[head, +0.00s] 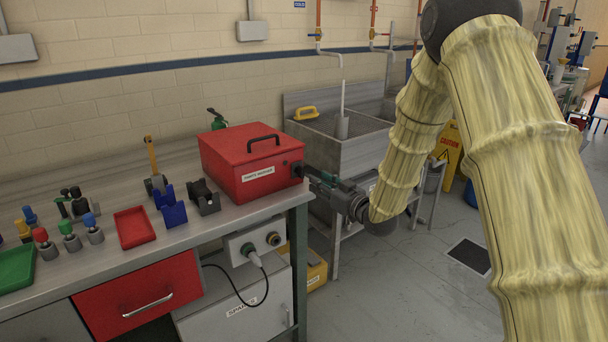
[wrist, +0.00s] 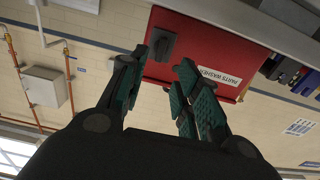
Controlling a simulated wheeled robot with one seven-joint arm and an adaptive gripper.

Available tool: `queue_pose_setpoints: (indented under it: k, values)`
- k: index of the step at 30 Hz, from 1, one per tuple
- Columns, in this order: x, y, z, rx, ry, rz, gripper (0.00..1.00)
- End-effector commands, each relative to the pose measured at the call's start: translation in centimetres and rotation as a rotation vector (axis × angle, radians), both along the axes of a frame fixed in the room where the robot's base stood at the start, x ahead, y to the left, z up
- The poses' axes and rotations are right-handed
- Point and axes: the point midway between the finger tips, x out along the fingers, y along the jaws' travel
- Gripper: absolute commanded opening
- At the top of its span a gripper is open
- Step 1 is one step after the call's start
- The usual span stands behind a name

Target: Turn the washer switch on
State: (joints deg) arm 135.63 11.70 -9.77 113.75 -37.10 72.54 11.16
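The red parts washer box (head: 240,157) sits on the right end of the workbench, lid closed, with a black handle on top. In the wrist view, which is upside down, the switch (wrist: 163,45) shows on the red face (wrist: 178,70) beside a PARTS WASHER label. My gripper (head: 318,178) is beside that face. In the wrist view my gripper (wrist: 162,64) is open, its two fingers apart with the switch just beyond the gap. Contact with the switch cannot be told.
A metal sink (head: 345,130) stands behind and right of my gripper. The workbench (head: 185,242) holds a red tray (head: 134,227), a blue holder (head: 172,208) and several coloured-handled tools. A yellow caution sign (head: 449,148) stands on the floor. Open floor lies right of the bench.

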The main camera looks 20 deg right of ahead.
Motion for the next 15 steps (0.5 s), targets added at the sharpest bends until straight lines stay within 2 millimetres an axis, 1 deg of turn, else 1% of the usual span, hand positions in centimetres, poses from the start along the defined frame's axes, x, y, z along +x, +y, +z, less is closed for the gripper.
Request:
queue_pose_setpoints:
  k: [1, 9, 15]
  values:
    - [0.8, 0.4, 0.1, -0.001, -0.001, 0.001, 0.32]
    - [4.9, 1.8, 0.0, -0.002, 0.002, 0.001, 0.32]
    - [7.2, 2.7, 0.0, -0.002, 0.002, 0.0, 0.32]
